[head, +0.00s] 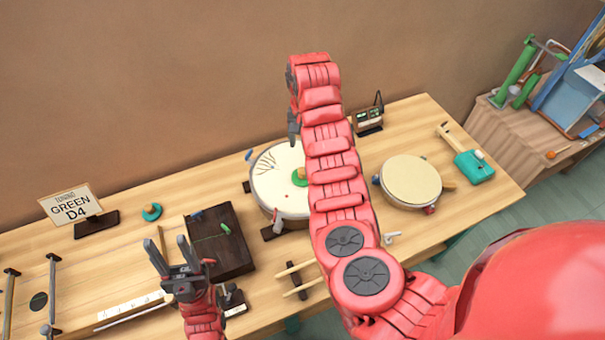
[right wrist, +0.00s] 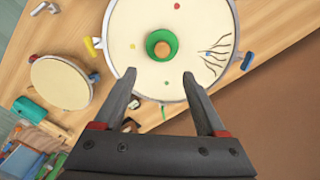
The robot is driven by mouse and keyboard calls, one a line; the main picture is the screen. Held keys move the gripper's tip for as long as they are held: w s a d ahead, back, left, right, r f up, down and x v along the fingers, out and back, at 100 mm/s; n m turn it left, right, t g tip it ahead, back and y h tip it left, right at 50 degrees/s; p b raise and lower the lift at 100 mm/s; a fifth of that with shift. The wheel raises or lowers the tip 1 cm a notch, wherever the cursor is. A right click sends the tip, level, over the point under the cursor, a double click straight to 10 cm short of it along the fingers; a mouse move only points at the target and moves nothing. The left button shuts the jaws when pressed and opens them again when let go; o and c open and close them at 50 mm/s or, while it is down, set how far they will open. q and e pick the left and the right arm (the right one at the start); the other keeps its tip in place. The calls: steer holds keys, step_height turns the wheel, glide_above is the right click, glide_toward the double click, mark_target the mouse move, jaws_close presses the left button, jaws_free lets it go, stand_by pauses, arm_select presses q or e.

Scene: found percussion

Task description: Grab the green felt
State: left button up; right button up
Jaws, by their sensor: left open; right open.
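A round green piece, likely the green felt (head: 299,177), rests on the pale drumhead (head: 272,190), partly hidden behind my right arm. In the right wrist view the green felt (right wrist: 153,40) has an orange-brown middle and sits on the cream drumhead (right wrist: 120,30). My right gripper (head: 293,136) is open and empty above the drum. In the right wrist view its fingertips (right wrist: 161,75) point toward the felt, apart from it. My left gripper (head: 170,248) is open and empty near the dark wooden box (head: 235,262).
A second drum (head: 411,181) and a teal block (head: 474,167) stand on the right. A teal disc with an orange knob (head: 152,211) lies near a sign reading GREEN D4 (head: 71,204). Sticks (head: 297,279) lie in front of the drum.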

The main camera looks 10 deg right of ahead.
steer(key=b, duration=0.2)
glide_above(303, 170)
step_height(303, 170, down, 7)
steer(key=shift+d, duration=0.15)
steer(key=shift+p, duration=0.3)
steer(key=f+p, duration=0.1)
steer(key=f, duration=0.1)
steer(key=f+p, duration=0.1)
steer(key=p, duration=0.1)
steer(key=shift+s+a+f, duration=0.15)
steer(key=shift+a+f, duration=0.05)
steer(key=shift+f, duration=0.9)
jaws_close()
